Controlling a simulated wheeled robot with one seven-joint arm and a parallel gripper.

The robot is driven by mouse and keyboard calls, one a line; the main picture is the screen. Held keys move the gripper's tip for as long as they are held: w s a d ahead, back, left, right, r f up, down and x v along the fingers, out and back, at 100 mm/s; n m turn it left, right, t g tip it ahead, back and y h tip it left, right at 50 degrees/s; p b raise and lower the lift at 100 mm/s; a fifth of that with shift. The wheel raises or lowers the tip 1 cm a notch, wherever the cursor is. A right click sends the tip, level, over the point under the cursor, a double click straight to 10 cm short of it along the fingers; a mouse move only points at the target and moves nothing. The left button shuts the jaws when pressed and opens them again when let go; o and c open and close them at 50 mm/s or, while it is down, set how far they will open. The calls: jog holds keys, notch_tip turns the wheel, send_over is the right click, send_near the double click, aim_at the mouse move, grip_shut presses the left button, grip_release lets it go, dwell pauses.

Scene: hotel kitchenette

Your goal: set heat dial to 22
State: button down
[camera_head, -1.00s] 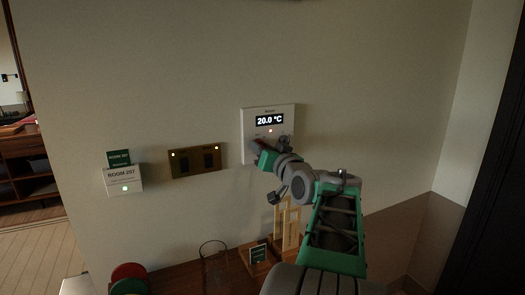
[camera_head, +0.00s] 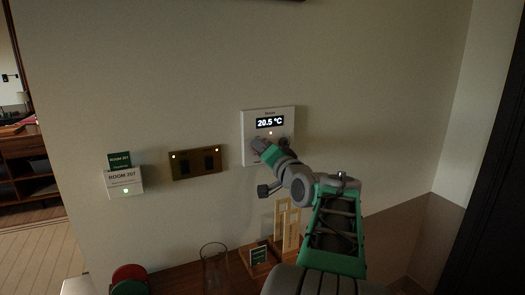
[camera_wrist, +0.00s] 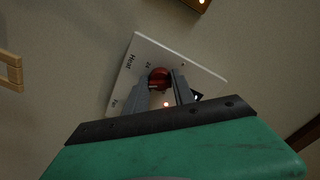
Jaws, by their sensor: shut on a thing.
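The white thermostat panel (camera_head: 286,113) is on the wall, and its display (camera_head: 270,122) reads 20.5 °C in the head view. In the wrist view the panel (camera_wrist: 143,50) appears tilted, with the word "Heat" printed beside a red-brown round dial (camera_wrist: 160,76). My gripper (camera_wrist: 167,86) is shut on this heat dial, one finger on each side of it. A small red light glows below the display.
A brass switch plate (camera_head: 198,163) and a white room sign box (camera_head: 124,183) are on the wall to the left. Below are a wooden shelf (camera_head: 185,279), a glass (camera_head: 214,262), wooden holders (camera_head: 287,225) and red and green discs (camera_head: 129,274). The wall above is clear.

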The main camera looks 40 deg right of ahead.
jog(key=shift+f, duration=0.1)
jog(key=c, duration=1.1)
grip_release()
jog(key=b+v, duration=0.1)
jog(key=v, duration=0.6)
jog(key=shift+s+a, duration=0.2)
jog(key=shift+s, duration=0.2)
